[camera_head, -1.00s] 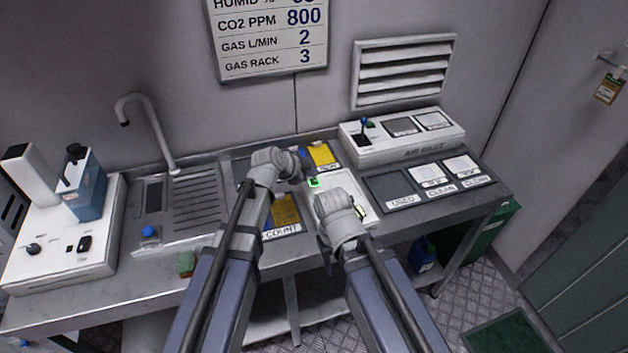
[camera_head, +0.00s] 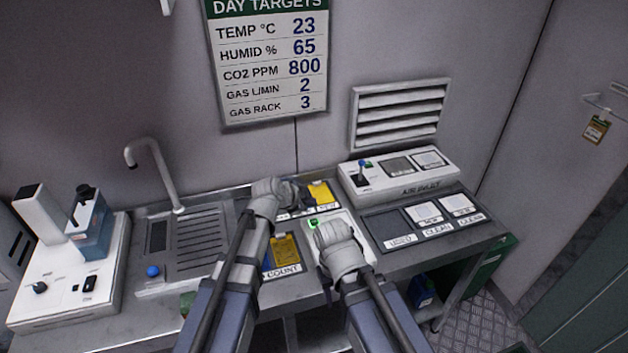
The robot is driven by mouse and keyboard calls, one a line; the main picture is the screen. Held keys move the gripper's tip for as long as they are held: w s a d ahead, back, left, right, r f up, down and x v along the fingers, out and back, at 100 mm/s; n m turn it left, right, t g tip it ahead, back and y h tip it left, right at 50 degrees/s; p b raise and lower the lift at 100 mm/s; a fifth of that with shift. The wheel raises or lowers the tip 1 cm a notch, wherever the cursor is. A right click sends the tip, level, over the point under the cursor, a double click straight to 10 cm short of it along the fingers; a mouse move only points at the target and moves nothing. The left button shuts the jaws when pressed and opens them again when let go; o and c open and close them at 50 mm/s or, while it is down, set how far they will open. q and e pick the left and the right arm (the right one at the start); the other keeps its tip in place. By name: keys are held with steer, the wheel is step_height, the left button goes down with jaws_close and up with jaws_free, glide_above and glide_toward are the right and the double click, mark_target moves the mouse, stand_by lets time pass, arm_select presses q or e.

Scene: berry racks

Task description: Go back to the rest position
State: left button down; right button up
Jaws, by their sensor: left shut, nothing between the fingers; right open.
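My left gripper (camera_head: 290,190) is over the back middle of the metal bench, close to the yellow card (camera_head: 319,193) at the back. It is shut and holds nothing that I can see. My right gripper (camera_head: 322,262) is lower and nearer, over the front part of a white device (camera_head: 352,240) with a small green light. It is open, and its fingers are mostly hidden behind its grey wrist. Both forearms reach up from the bottom of the view.
On the left stand a white machine with a blue bottle (camera_head: 90,228) and a sink tap (camera_head: 155,170). A yellow card (camera_head: 284,248) lies by the COUNT label. On the right are the airlock box (camera_head: 405,185) and trays marked used and clean (camera_head: 388,228).

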arm_select(q)
steer(key=s+f, duration=0.1)
steer(key=s, duration=0.1)
steer(key=s+n+g, duration=0.1)
steer(key=s, duration=0.1)
steer(key=s+f+n+g, duration=0.1)
steer(key=s, duration=0.1)
steer(key=shift+s+d+f+y, duration=0.2)
steer(key=shift+d+f+y, duration=0.15)
steer(key=shift+d+y, duration=0.05)
steer(key=s+f+n, duration=0.1)
steer(key=s, duration=0.1)
steer(key=s+n+g+y, duration=0.1)
steer(key=s, duration=0.2)
steer(key=s+a+f+n+g, duration=0.1)
steer(key=s, duration=0.2)
steer(key=shift+s+f+n+y, duration=0.1)
steer(key=shift+f+n+y, duration=0.2)
steer(key=shift+f+y, duration=0.1)
steer(key=s+a+n+g+y, duration=0.2)
steer(key=s+n, duration=0.1)
steer(key=s, duration=0.2)
steer(key=s+a+f+n+g+y, duration=0.1)
steer(key=s+a+n+y, duration=0.1)
steer(key=s, duration=0.4)
steer(key=shift+s+a+n+g, duration=0.25)
steer(key=shift+a+n+g, duration=0.2)
steer(key=shift+n, duration=0.45)
